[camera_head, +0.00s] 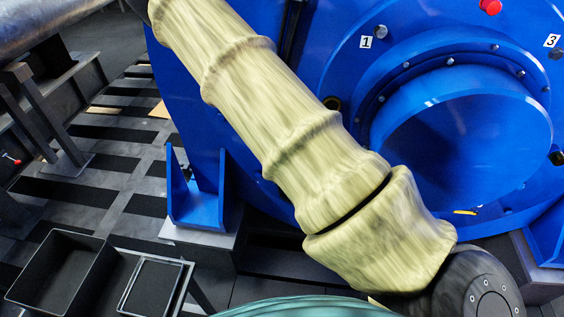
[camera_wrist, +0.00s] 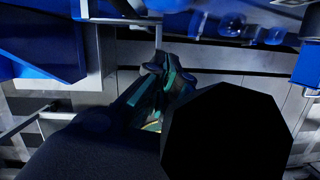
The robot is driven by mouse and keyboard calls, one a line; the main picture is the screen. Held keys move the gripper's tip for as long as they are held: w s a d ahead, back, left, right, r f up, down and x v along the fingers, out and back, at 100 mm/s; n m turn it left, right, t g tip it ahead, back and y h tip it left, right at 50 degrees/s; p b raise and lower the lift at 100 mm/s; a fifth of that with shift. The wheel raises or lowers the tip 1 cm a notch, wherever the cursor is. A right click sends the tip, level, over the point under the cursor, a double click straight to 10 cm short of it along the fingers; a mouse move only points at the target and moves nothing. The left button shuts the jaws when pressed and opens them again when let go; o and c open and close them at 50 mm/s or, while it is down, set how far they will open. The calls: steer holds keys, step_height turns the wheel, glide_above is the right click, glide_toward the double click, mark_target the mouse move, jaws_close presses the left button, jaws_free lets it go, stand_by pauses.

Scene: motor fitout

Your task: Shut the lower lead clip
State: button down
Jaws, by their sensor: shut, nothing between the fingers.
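I cannot make out the lower lead clip in either view. The big blue motor (camera_head: 345,60) fills the right of the head view, with number plates 1 and 3 on its face. Part of its blue body (camera_wrist: 35,40) also shows in the wrist view. My gripper (camera_wrist: 158,68) shows in the wrist view, its fingers together with nothing between them, pointing toward the grey floor strips below the blue parts. It does not show in the head view, where my sleeved arm crosses in front of the motor and hides part of it. A black shape covers the wrist view's lower right.
Black open trays (camera_head: 62,272) stand at the lower left. A blue bracket foot (camera_head: 195,195) of the motor rests on a dark block. A red cap (camera_head: 490,7) and a small yellow piece (camera_head: 465,212) are on the motor side.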

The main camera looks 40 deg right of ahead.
steer(key=shift+w+r+p, duration=0.1)
steer(key=shift+w+p, duration=0.15)
steer(key=shift+p, duration=0.2)
steer(key=shift+w+r+p, duration=0.1)
steer(key=shift+w+p, duration=0.4)
steer(key=shift+w, duration=0.2)
steer(key=s+a+r, duration=0.4)
steer(key=s+r, duration=0.1)
steer(key=r, duration=0.4)
steer(key=shift+s+a+r, duration=0.15)
steer(key=shift+s+a, duration=0.15)
steer(key=shift+a, duration=0.05)
